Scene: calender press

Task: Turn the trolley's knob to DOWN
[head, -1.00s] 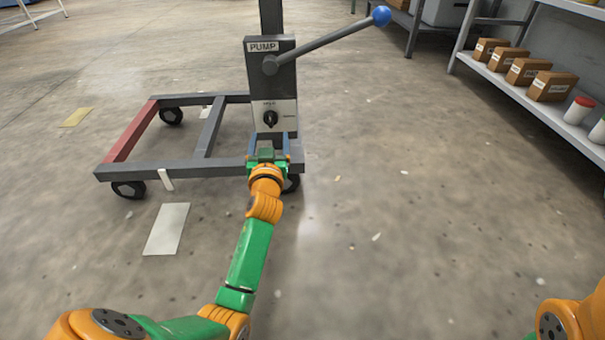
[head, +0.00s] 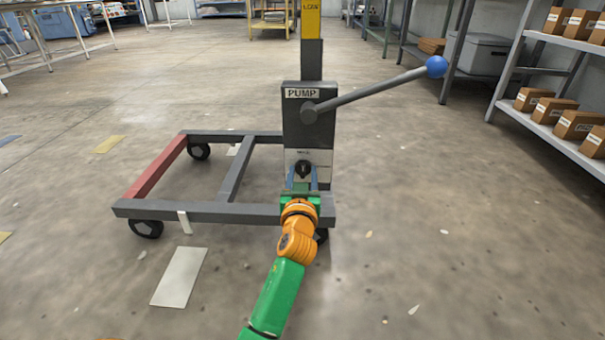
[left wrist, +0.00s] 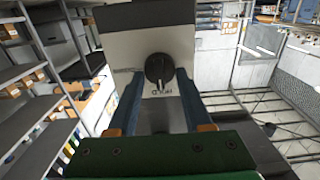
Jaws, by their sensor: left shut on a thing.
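The trolley's black round knob (head: 303,168) sits on a pale plate (head: 318,159) low on the dark post, under the PUMP label. In the left wrist view the knob (left wrist: 160,69) has a pale pointer line. The line seems to face an upside-down label that looks like HOLD; another label beside the knob is too small to read. My left gripper (head: 302,177) reaches up from below, its two blue fingers on either side of the knob, shut on it. The fingers also show in the left wrist view (left wrist: 160,92). My right gripper is out of view.
The pump lever (head: 375,90) with a blue ball end slants up to the right above the knob. The trolley's grey base frame (head: 205,210) with a red bar extends left. Shelves with boxes (head: 555,110) stand at right. The floor between is mostly clear.

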